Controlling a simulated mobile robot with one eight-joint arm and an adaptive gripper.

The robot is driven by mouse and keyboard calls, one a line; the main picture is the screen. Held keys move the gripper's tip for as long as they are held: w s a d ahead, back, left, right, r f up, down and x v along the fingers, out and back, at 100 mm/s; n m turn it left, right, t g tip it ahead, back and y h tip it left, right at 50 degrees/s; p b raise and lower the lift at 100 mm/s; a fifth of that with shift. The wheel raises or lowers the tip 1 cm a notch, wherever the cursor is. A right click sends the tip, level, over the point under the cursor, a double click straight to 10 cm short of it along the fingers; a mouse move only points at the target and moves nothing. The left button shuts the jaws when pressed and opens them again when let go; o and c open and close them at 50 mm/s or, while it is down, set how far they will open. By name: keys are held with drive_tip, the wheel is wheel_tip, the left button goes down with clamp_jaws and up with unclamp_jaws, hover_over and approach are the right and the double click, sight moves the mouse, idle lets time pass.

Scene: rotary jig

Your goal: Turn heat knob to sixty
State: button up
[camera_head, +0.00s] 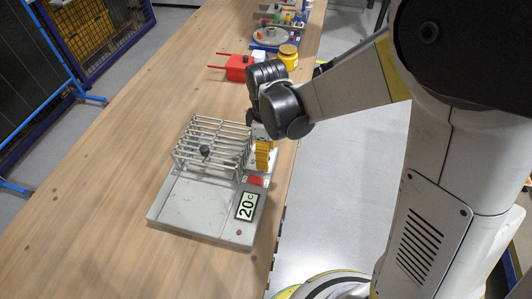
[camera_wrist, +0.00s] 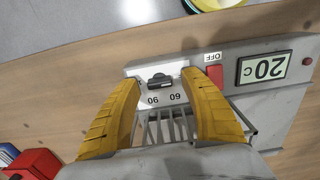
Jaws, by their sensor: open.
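The heat knob (camera_wrist: 160,80) is a dark knob on a pale plate in the wrist view, with 60 and 90 marks beside it. It sits between the two yellow fingers of my gripper (camera_wrist: 160,84), with space on both sides. My gripper is open and also shows in the head view (camera_head: 262,156), over the right side of the grey device (camera_head: 190,208). There it hides the knob. The display (camera_head: 246,206) reads 20 C and shows in the wrist view too (camera_wrist: 263,68).
A red switch (camera_wrist: 213,78) marked OFF lies beside the knob. A wire rack (camera_head: 208,135) with a dark ball-like handle stands on the device. A red container (camera_head: 238,67) and a yellow jar (camera_head: 288,55) stand farther back. The wooden table (camera_head: 100,160) is clear at left.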

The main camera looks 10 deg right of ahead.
drive_tip(key=shift+f, duration=0.1)
clamp_jaws()
drive_tip(key=shift+m, duration=0.4)
drive_tip(key=m, duration=0.4)
drive_tip(key=shift+m, duration=0.3)
drive_tip(key=m, duration=0.4)
drive_tip(key=shift+m, duration=0.4)
